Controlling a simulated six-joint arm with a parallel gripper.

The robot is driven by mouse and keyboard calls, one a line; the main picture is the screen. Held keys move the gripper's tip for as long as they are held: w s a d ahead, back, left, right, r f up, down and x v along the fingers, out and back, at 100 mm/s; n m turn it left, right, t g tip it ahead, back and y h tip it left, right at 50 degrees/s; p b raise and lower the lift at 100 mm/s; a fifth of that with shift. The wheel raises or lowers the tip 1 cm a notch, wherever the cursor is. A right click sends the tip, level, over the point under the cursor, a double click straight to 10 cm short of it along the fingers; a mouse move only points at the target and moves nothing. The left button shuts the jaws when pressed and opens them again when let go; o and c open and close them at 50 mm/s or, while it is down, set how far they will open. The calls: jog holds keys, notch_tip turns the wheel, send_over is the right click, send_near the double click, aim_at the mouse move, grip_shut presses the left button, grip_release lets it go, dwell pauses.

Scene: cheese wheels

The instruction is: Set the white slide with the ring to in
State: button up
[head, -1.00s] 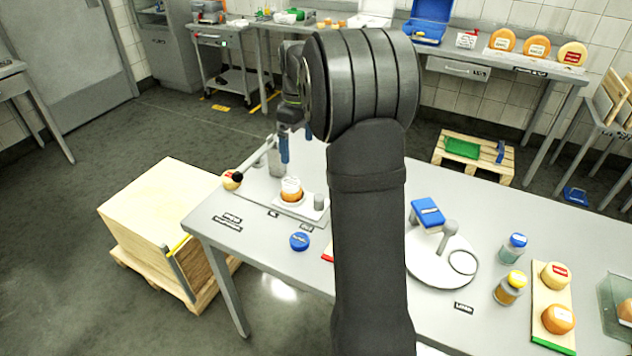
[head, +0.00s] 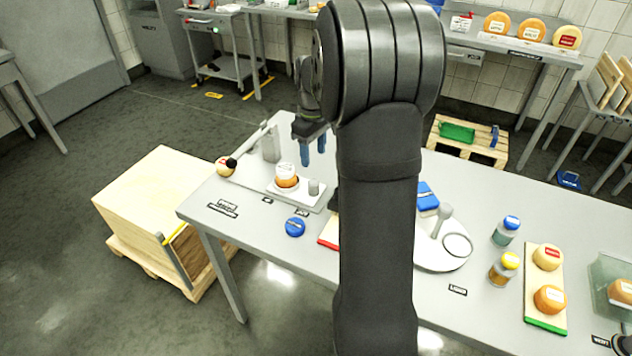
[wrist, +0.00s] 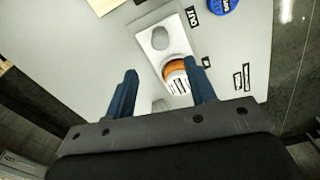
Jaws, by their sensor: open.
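The white slide (head: 309,203) lies on the near-left part of the grey table, with a grey knob (head: 314,187) at its right end. An orange cheese wheel with a white top (head: 287,178) sits on the slide; a ring around it is hard to make out. In the wrist view the slide (wrist: 178,40), knob (wrist: 160,40) and cheese (wrist: 175,68) show beyond the fingers. An OUT label (wrist: 193,17) lies beside the knob end. My gripper (head: 313,150) is open and empty, its blue fingers pointing down above and behind the slide. It also shows in the wrist view (wrist: 163,76).
A grey post (head: 270,146) stands behind the slide. A small cheese with a black knob (head: 226,166) is at the left edge. A blue round lid (head: 295,227) lies in front. A white round plate (head: 430,255) and several jars and cheeses are to the right.

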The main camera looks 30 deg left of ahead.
aim_at(313, 181)
notch_tip(313, 181, down, 12)
jog(key=shift+f, duration=0.1)
dwell(0.4)
jog(key=shift+a, duration=0.1)
grip_shut()
